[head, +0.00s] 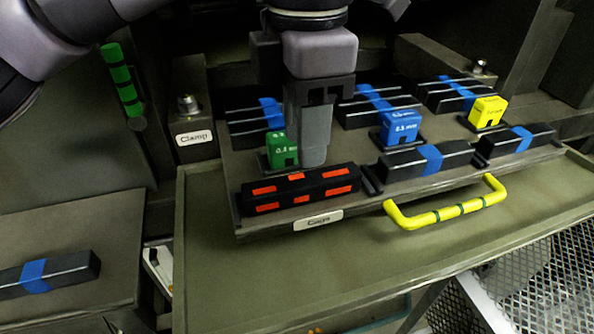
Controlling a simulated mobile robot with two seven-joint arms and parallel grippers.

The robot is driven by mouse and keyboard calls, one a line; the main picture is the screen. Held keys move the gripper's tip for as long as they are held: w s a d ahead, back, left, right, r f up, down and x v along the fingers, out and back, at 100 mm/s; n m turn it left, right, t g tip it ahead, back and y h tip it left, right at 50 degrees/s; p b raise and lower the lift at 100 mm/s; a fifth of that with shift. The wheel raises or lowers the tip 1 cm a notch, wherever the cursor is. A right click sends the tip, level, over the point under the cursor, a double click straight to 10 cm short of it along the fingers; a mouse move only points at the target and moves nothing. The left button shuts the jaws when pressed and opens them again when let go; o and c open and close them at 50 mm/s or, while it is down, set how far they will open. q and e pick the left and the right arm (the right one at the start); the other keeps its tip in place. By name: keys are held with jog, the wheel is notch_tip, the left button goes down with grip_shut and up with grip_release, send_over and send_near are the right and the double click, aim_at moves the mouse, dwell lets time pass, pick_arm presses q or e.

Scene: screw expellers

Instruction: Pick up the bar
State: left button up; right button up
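A black bar with orange marks (300,190) lies along the front left edge of the raised tray (240,150). Black bars with blue bands lie to its right (428,160) and at the far right (515,142). Another blue-banded bar (50,273) lies apart on the surface at the lower left. My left gripper (310,158) points down over the tray, just behind the orange-marked bar and right of a green block (283,148). Its fingers overlap in this view, so their opening is hidden. No bar shows in its grasp. My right gripper does not show.
Blue (399,127) and yellow (487,111) blocks stand among slotted black pieces with blue bands. A yellow handle (445,212) sticks out at the tray front. A clamp post (190,115) and a green-banded handle (122,82) stand left. The lower front shelf (280,280) is clear.

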aim_at(303, 180)
pick_arm(q)
jog(key=f, duration=0.6)
jog(key=shift+s+f+p, duration=0.2)
jog(key=shift+f+p, duration=0.05)
jog(key=shift+p, duration=0.1)
grip_shut()
